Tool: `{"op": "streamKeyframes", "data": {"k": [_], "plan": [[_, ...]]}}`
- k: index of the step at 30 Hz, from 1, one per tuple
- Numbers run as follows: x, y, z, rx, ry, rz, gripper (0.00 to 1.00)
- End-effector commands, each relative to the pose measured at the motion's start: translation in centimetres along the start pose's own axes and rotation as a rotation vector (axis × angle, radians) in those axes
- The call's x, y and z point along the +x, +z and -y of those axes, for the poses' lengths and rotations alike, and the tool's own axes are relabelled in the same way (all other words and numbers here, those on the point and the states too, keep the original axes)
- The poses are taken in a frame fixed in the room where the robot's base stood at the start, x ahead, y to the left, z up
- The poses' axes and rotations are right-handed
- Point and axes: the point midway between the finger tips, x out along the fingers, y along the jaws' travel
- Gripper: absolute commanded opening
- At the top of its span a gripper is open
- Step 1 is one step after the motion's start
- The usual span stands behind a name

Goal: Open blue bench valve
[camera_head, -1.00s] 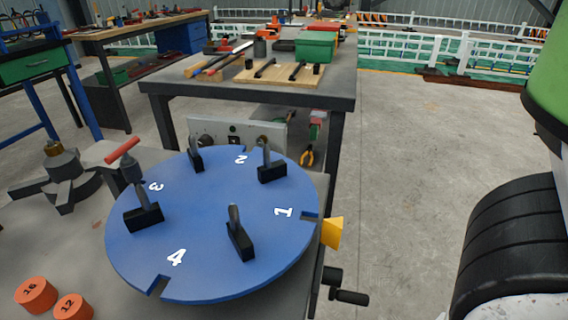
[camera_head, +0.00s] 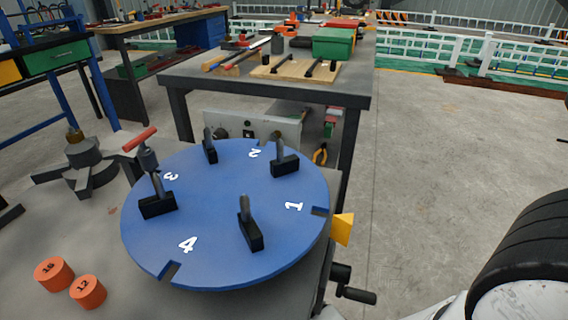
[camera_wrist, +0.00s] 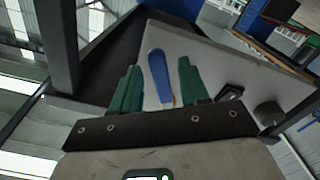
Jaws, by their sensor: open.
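A blue lever with a brass-coloured end (camera_wrist: 158,72), which looks like the bench valve's handle, shows in the wrist view in front of the grey panel. My gripper (camera_wrist: 158,82) has two green fingers, apart, with the lever seen between them. I see a gap on each side of the lever; how deep it sits between the fingers I cannot tell. In the head view the grey panel (camera_head: 228,122) stands behind the blue disc, with a brass fitting at its right end. No blue lever can be made out there, and my gripper is out of that view.
The blue numbered disc (camera_head: 215,225) with several black clamps covers the near bench. A yellow block (camera_head: 343,229) and a black crank (camera_head: 352,285) stick out at its right. In the wrist view a black knob (camera_wrist: 268,113) sits on the panel.

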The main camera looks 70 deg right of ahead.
Motion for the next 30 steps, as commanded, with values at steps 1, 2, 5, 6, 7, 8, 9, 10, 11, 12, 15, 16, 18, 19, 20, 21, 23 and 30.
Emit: {"op": "streamKeyframes", "data": {"k": [1,2,5,6,7,8,9,10,11,12,15,16,18,19,20,21,23,30], "plan": [[0.33,0.00,0.00,0.000,0.001,0.000,0.45],[0.45,0.00,0.00,0.000,0.000,0.000,0.45],[0.67,0.01,0.01,0.000,0.000,0.000,0.45],[0.69,0.01,0.01,0.000,-0.001,0.000,0.45],[0.69,0.01,0.01,0.000,-0.001,0.000,0.45],[0.68,0.00,0.01,0.000,-0.001,0.000,0.45],[0.68,0.00,0.00,0.000,-0.001,0.000,0.45],[0.67,0.00,0.00,0.000,-0.001,0.000,0.45],[0.67,0.00,0.00,0.000,-0.001,0.000,0.45],[0.66,0.00,0.00,0.000,-0.001,0.000,0.43],[0.65,0.00,0.00,0.000,-0.001,0.000,0.33],[0.65,0.00,0.00,0.000,-0.001,0.000,0.30],[0.64,0.00,0.00,0.000,-0.001,0.000,0.24],[0.64,0.00,0.00,0.000,-0.001,0.000,0.21],[0.64,0.00,0.00,0.000,-0.001,0.000,0.18],[0.64,0.00,0.00,0.000,-0.001,0.000,0.14],[0.64,0.00,0.00,0.000,-0.001,0.000,0.08],[0.63,0.00,0.01,0.000,-0.001,0.000,0.00]]}}
